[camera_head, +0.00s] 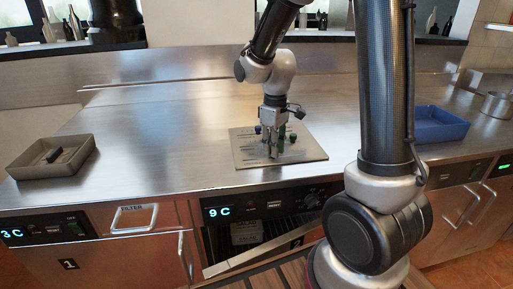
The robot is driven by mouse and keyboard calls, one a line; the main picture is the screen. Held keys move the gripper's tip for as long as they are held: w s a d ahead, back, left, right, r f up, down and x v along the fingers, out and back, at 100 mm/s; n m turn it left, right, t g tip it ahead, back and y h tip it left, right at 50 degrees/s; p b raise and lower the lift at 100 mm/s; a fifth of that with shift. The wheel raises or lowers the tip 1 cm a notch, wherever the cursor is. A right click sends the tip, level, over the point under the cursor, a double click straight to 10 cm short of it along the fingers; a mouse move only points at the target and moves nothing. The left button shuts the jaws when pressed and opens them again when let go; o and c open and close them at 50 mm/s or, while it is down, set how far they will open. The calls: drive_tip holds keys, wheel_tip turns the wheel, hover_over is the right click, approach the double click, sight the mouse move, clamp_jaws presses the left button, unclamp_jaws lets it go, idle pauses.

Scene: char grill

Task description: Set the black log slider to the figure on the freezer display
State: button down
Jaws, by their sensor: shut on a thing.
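A flat beige-grey board (243,151) lies on the steel counter, with several small dark blue and green pieces standing on it. My gripper (275,150) points down over the middle of the board, its fingers low among these pieces. It is shut on a small piece, mostly hidden by the fingers; I cannot tell its colour surely or whether it is the black log slider. A cyan display (218,211) on the middle unit reads 9 C. Another display (11,233) on the left unit reads 3 C. I cannot tell which is the freezer's.
A grey-brown tray (30,172) at the left holds a small black bar (54,155). A blue tray (440,138) stands at the right, near a metal pot (496,105). The middle unit's front hangs partly open. Counter between the left tray and board is clear.

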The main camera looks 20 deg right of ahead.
drive_tip(key=shift+d, duration=0.3)
drive_tip(key=c, duration=1.3)
unclamp_jaws()
wheel_tip(320, 180, up, 12)
drive_tip(key=shift+r, duration=0.1)
